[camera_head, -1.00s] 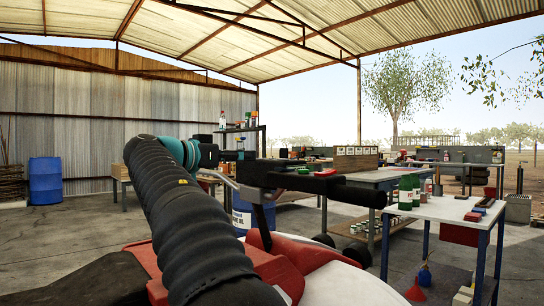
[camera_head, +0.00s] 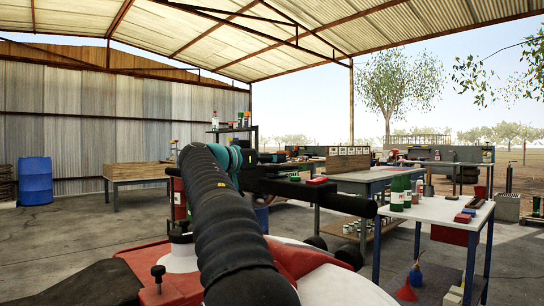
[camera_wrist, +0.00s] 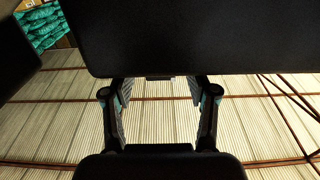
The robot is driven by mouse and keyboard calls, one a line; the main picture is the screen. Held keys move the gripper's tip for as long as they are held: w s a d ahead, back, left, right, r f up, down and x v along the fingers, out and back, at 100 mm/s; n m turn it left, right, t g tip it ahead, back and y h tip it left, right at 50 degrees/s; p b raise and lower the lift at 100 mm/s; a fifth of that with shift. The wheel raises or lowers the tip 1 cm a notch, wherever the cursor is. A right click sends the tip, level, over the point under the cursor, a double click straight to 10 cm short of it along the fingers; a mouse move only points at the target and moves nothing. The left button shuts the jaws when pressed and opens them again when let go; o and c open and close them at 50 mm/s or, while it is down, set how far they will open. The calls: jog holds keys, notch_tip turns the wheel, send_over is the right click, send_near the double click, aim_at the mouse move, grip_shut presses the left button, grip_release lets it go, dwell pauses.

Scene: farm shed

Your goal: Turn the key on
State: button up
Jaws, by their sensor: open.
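I cannot make out a key in either view. In the wrist view my gripper (camera_wrist: 158,97) has its two fingers spread apart with nothing between them. A broad plain black surface (camera_wrist: 190,38) fills the top of that view, just beyond the fingers; what it belongs to is unclear. In the head view my black ribbed arm rises in the middle and hides what lies behind it. A dark bar (camera_head: 335,203) sticks out to the right of the arm, above a red and white body (camera_head: 330,282). A small black knob (camera_head: 158,271) stands on the red part at lower left.
A blue barrel (camera_head: 35,181) stands at far left. The floor at left is clear. Teal bags (camera_wrist: 40,25) show in the wrist view.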

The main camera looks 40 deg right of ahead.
jog(key=shift+d, duration=0.4)
jog(key=shift+c, duration=0.2)
grip_shut()
jog(key=shift+w+r+m+g+p, duration=0.1)
jog(key=shift+w+m+g+p, duration=0.15)
jog(key=shift+m+g+p, duration=0.5)
jog(key=shift+m+g, duration=0.65)
jog(key=shift+g, duration=0.8)
jog(key=shift+o, duration=0.2)
grip_release()
